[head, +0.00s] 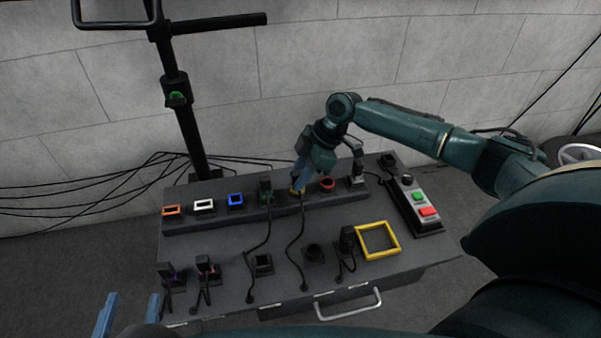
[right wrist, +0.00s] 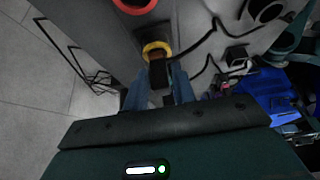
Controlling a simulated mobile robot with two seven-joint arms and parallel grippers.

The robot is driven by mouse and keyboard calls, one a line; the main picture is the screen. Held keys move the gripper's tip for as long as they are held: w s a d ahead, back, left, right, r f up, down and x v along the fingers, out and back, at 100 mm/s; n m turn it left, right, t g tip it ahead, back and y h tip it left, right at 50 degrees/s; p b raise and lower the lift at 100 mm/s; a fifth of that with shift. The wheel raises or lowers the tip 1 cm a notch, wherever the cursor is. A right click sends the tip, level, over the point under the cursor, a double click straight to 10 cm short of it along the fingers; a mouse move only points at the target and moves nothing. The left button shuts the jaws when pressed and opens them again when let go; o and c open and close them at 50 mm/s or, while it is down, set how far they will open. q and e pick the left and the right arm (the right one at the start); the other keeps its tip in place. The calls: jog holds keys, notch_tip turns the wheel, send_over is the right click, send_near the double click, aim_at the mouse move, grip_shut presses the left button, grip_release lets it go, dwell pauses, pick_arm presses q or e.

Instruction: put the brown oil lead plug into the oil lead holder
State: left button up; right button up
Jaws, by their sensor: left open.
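My right gripper (head: 297,186) reaches down to a yellow round ring (head: 293,192) in the back row of the bench. In the right wrist view, the brown plug (right wrist: 157,54) with its dark body sits at the yellow ring (right wrist: 146,46), between the fingertips (right wrist: 160,78). I cannot tell whether the fingers press on it, or how deep it sits in the ring. A black cable runs forward from it. My left gripper (head: 130,308) is open and empty at the lower left, in front of the bench. I cannot tell which socket is the oil lead holder.
The back row has orange (head: 172,210), white (head: 204,205) and blue (head: 236,199) frames, a green-based plug (head: 266,190) and a red ring (head: 327,184). Front sockets include an empty-looking round one (head: 314,252). A yellow square frame (head: 378,240) and button box (head: 415,205) stand right.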

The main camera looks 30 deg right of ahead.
grip_shut()
jog(key=shift+r, duration=0.15)
jog(key=shift+r+p, duration=1.95)
jog(key=shift+p, duration=0.3)
